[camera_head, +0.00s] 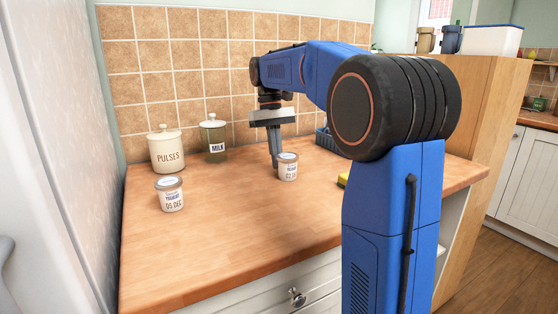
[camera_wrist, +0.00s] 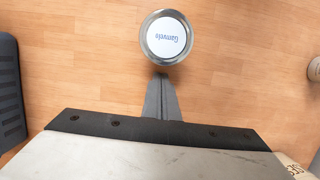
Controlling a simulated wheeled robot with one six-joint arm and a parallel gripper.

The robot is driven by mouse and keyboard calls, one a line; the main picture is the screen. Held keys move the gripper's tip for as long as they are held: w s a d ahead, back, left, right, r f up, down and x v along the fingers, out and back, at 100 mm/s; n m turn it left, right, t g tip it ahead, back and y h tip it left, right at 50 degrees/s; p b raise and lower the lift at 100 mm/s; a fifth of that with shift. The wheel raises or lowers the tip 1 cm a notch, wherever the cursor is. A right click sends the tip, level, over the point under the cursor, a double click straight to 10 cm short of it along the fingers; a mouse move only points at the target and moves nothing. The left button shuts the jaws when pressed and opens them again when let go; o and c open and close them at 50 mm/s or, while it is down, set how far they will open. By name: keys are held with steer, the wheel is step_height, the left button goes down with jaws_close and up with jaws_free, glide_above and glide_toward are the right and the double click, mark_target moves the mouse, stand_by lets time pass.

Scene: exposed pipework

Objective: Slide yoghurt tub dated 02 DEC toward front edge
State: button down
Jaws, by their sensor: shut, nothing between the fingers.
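The yoghurt tub whose label starts "02 D" (camera_head: 288,170) stands upright on the wooden counter in the head view; the end of its date is turned out of sight. Its round lid shows from above in the wrist view (camera_wrist: 166,37). My gripper (camera_head: 275,165) points down with its fingers shut and empty, on the tub's back-left side. In the wrist view the fingertips (camera_wrist: 161,80) are low beside the tub's rim; I cannot tell whether they touch it. A second yoghurt tub, dated 05 DEC (camera_head: 170,195), stands upright further left.
A PULSES canister (camera_head: 167,152) and a MILK jar (camera_head: 214,140) stand by the tiled wall. A dark blue rack (camera_wrist: 10,90) is at the wrist view's left edge. A yellow item (camera_head: 343,181) is partly hidden by my arm. The counter front (camera_head: 235,235) is clear.

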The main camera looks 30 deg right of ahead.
mark_target(293, 160)
steer(key=shift+s, duration=0.75)
steer(key=s, duration=1.2)
steer(key=shift+s, duration=0.2)
steer(key=shift+w, duration=0.6)
steer(key=w, duration=0.2)
steer(key=shift+w, duration=0.4)
steer(key=v, duration=1)
